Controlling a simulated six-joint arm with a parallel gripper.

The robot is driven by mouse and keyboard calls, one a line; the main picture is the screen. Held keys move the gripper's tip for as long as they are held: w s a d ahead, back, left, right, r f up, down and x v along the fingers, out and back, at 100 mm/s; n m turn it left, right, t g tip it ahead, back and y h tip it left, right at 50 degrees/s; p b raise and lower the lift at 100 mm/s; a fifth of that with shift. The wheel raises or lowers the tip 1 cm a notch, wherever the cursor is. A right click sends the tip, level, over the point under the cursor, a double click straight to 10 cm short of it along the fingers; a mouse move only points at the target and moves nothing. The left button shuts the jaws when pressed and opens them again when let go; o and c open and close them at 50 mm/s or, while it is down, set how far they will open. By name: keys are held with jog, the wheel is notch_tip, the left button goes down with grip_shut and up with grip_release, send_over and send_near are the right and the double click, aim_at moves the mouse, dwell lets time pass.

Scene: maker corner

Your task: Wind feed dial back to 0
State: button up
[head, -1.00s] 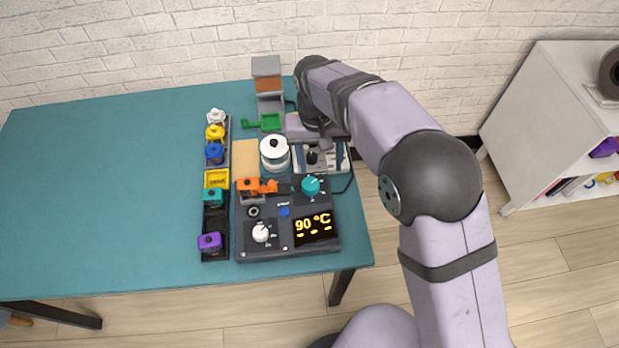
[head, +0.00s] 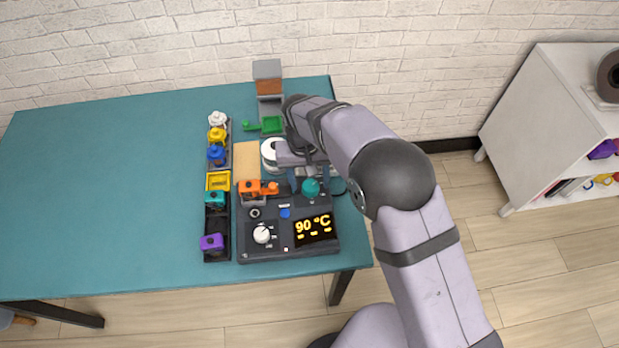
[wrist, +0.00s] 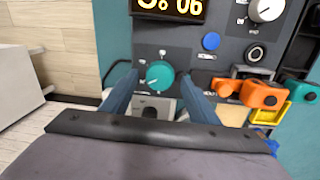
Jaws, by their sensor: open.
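A teal dial (head: 311,187) sits at the back right of the dark control panel (head: 275,213). I take it for the feed dial, but its label is too small to read. In the wrist view the same dial (wrist: 159,75) lies between the tips of my two blue fingers, with small white marks around it. I cannot read its setting. My gripper (wrist: 161,88) is open, one finger on each side of the dial. I cannot tell whether either finger touches it. In the head view my arm partly covers the gripper.
A white dial (head: 262,234) and a display reading 90 °C (head: 315,228) are at the panel's front. An orange clamp-like part (head: 257,188) sits left of the teal dial. Several coloured pieces line a rack at left. The table's left side is clear.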

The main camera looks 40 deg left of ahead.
jog(key=shift+f, duration=0.4)
jog(key=shift+c, duration=0.6)
jog(key=c, duration=0.9)
jog(key=shift+n, duration=0.4)
jog(key=n, duration=0.5)
jog(key=shift+r, duration=0.1)
jog(key=n, duration=0.6)
jog(key=shift+s+y, duration=0.1)
jog(key=shift+y, duration=0.3)
